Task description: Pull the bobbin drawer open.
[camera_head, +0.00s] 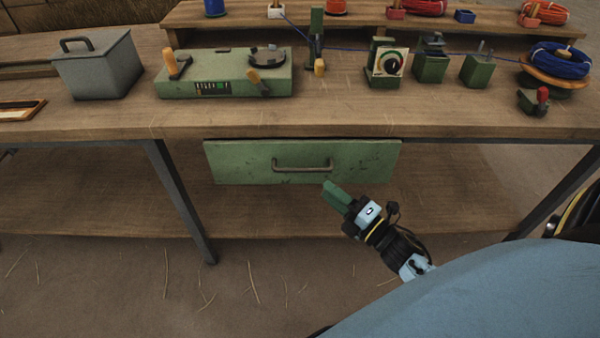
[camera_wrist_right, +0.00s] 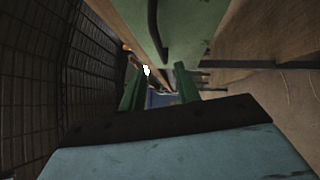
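The bobbin drawer (camera_head: 240,163) has a worn green front and hangs under the workbench top. It looks shut. Its dark bar handle (camera_head: 302,168) is at the middle of the front. My right gripper (camera_head: 331,190) is just below and to the right of the handle, in front of the drawer's lower edge. In the right wrist view, its two green fingers (camera_wrist_right: 160,82) stand apart with nothing held between them. The handle (camera_wrist_right: 153,35) and the green drawer front (camera_wrist_right: 190,25) show beyond the fingers there, apart from them. My left gripper is out of view.
The wooden workbench (camera_head: 120,118) carries a grey lidded box (camera_head: 98,65), a green winding machine (camera_head: 222,75), a dial unit (camera_head: 388,65) and a blue wire spool (camera_head: 560,62). A table leg (camera_head: 180,200) stands left of the drawer. The floor in front is clear apart from straw.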

